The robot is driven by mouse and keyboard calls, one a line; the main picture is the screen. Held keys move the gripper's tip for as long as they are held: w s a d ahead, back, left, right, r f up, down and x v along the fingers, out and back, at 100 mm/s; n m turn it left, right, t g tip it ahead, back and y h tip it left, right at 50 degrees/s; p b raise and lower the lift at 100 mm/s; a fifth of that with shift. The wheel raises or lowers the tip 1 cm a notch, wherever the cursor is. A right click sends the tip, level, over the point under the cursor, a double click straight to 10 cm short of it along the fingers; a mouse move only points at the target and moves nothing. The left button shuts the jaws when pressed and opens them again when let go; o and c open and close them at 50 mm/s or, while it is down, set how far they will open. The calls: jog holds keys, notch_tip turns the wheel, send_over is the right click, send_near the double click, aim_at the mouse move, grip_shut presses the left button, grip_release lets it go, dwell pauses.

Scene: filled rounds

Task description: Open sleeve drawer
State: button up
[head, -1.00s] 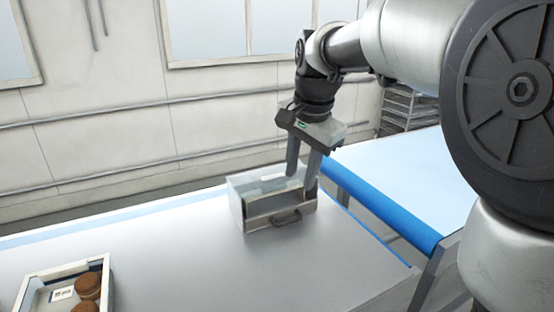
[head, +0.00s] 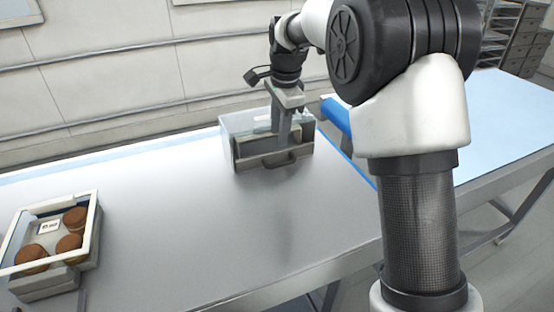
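The sleeve drawer (head: 240,164) is a box with a clear top and pale sides, standing on the grey table near its far edge. Its low front panel carries a dark bar handle (head: 279,161). A dark gap shows above the front panel; I cannot tell how far the drawer is out. My gripper (head: 283,138) points down in front of the box's upper face, its fingertips above the handle. The fingers overlap from this angle, so their opening and any contact are unclear. They hide the middle of the box front.
A white-framed tray (head: 93,219) with several brown round pastries (head: 72,243) stands at the lower left. A blue-edged conveyor (head: 500,115) lies to the right, partly behind my arm. The table (head: 190,240) between tray and box is clear.

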aim_at(277, 165)
jog(key=f, duration=0.3)
jog(key=w+f, duration=0.1)
jog(key=f, duration=0.3)
jog(key=w+f, duration=0.1)
jog(key=f, duration=0.3)
jog(key=shift+a+f, duration=0.1)
jog(key=shift+a, duration=0.25)
grip_shut()
